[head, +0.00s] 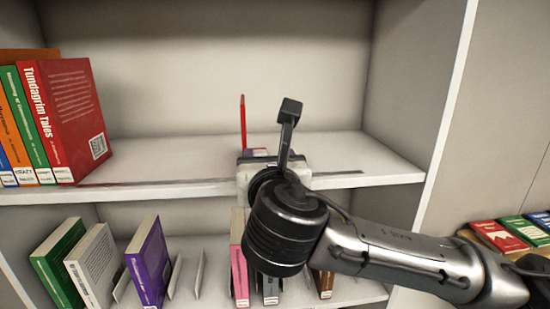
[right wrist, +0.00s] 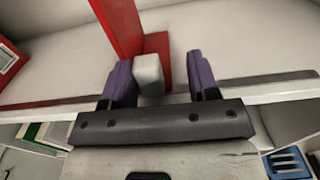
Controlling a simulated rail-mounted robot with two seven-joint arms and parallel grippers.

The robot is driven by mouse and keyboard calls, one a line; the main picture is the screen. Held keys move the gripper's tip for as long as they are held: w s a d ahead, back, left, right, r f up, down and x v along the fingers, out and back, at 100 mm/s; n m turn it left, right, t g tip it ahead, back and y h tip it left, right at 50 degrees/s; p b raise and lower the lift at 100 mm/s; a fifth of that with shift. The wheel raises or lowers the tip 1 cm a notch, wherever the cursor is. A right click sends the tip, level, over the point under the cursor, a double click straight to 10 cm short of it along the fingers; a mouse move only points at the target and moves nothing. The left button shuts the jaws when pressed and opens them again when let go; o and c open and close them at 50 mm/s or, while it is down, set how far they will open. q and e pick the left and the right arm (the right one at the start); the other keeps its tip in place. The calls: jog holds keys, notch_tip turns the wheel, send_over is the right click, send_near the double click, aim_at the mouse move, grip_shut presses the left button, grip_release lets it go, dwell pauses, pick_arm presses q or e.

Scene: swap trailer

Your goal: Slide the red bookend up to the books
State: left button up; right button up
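The red bookend (head: 243,122) stands upright on the upper shelf, right of the row of books (head: 72,120) and apart from them by a wide gap. My right gripper (head: 264,153) reaches over the shelf's front edge at the bookend; my arm hides part of it in the head view. In the right wrist view the bookend's red plate (right wrist: 120,25) rises beyond the gripper. A light grey block (right wrist: 149,74) at its foot sits between my open purple fingers (right wrist: 162,82), close to the left finger, with a gap to the right one. My left gripper is not in view.
The upper shelf (head: 165,160) is bare between books and bookend. A dark strip runs along its front edge. The lower shelf holds several books, including a purple one (head: 147,260). The shelf's side wall (head: 405,80) stands at the right. More books (head: 500,236) lie beyond it.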

jog(key=shift+d, duration=0.4)
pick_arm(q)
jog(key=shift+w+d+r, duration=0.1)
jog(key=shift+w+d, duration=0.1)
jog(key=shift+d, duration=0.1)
pick_arm(e)
jog(key=shift+d, duration=0.1)
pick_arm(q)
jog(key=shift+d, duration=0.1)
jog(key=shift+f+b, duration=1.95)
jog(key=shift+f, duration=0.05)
pick_arm(e)
jog(key=s+d, duration=0.1)
jog(key=s, duration=1.4)
jog(key=shift+s, duration=0.35)
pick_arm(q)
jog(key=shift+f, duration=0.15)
